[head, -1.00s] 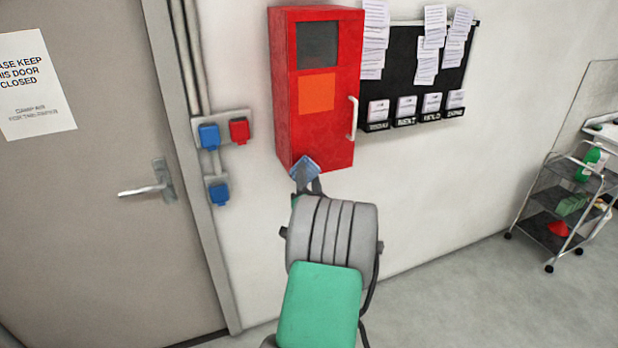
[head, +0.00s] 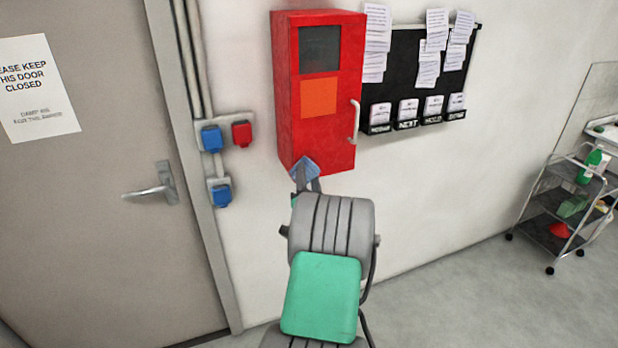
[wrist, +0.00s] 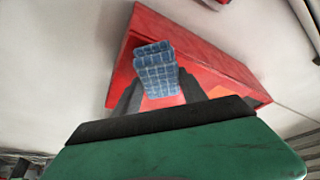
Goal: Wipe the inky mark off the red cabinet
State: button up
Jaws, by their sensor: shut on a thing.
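The red cabinet (head: 325,125) hangs on the white wall, with a dark window, an orange panel and a white handle on its front. My gripper (head: 306,180) is at its lower left front corner, shut on a blue checked cloth (head: 305,169). In the wrist view the cloth (wrist: 157,72) sits between the two dark fingers, in front of the red cabinet (wrist: 215,65). I cannot tell whether the cloth touches the cabinet. No inky mark can be made out; the cloth and gripper hide part of the lower front.
A black notice board (head: 415,75) with papers hangs right of the cabinet. Blue and red sockets (head: 221,137) and a grey door (head: 95,220) are to the left. A wire trolley (head: 560,205) stands at the far right. The floor between is clear.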

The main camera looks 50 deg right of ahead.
aim_at(319, 173)
jog(key=shift+w, duration=0.15)
jog(key=shift+s+d+f+b, duration=0.2)
jog(key=shift+s+d+b, duration=0.1)
jog(key=shift+d+b, duration=0.25)
jog(key=shift+s+d+b, duration=0.5)
jog(key=shift+d+b, duration=0.2)
jog(key=shift+b, duration=0.2)
jog(key=shift+d+r, duration=0.35)
jog(key=shift+w+a+r+p, duration=0.1)
jog(key=shift+w+a+p, duration=0.3)
jog(key=shift+a, duration=0.2)
jog(key=shift+w+a+r+p, duration=0.1)
jog(key=shift+w+a+p, duration=0.15)
jog(key=shift+a+p, duration=0.3)
jog(key=shift+w+a+f, duration=0.25)
jog(key=shift+a, duration=0.1)
